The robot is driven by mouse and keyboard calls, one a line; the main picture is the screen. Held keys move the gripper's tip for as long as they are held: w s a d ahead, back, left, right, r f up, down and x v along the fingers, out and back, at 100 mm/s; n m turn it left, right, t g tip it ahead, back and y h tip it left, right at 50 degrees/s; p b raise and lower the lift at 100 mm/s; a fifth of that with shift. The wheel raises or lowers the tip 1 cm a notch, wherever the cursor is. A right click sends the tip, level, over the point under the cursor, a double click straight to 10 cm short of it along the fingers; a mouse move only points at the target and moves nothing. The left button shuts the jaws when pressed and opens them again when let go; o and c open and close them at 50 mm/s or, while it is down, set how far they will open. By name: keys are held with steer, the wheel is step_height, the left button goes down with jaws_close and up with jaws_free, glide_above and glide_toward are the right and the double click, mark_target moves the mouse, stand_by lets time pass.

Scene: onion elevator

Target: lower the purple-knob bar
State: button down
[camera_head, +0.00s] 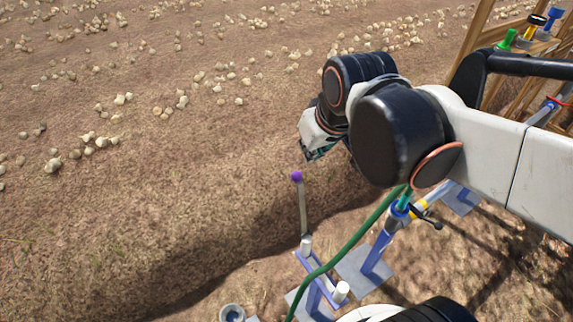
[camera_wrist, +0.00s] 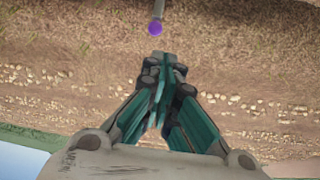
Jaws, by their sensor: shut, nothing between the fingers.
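The bar is a thin grey rod (camera_head: 303,210) with a purple knob (camera_head: 297,176) on its upper end. It stands nearly upright in the head view, rising from a white fitting on a bluish frame. My gripper (camera_head: 308,155) is above the knob in the head view and looks apart from it. In the wrist view the purple knob (camera_wrist: 155,27) is at the top, just beyond my fingertips (camera_wrist: 158,58), with the grey rod (camera_wrist: 159,8) running up out of the frame. My fingers are shut and empty. My arm hides part of the area right of the bar.
A bluish metal frame (camera_head: 313,284) stands on plates on the soil. A green hose (camera_head: 350,245) curves beside the bar. A blue post with a yellow part (camera_head: 422,203) stands to the right. A wooden crate (camera_head: 475,35) is at upper right. Onions lie scattered over open soil at left.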

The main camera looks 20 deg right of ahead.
steer(key=w+a+f+n+g+p, duration=0.1)
steer(key=w+f+n+g+p, duration=0.15)
steer(key=w+f, duration=0.4)
steer(key=w+a+f+n+g+p, duration=0.1)
steer(key=w+f+g+p, duration=0.15)
steer(key=w, duration=0.75)
step_height(320, 180, down, 11)
steer(key=b, duration=0.5)
steer(key=s, duration=0.1)
steer(key=s+r, duration=0.1)
steer(key=s, duration=0.1)
steer(key=shift+s+d+r+y+b, duration=0.15)
steer(key=shift+d+r+y+b, duration=0.15)
steer(key=shift+d+b, duration=0.1)
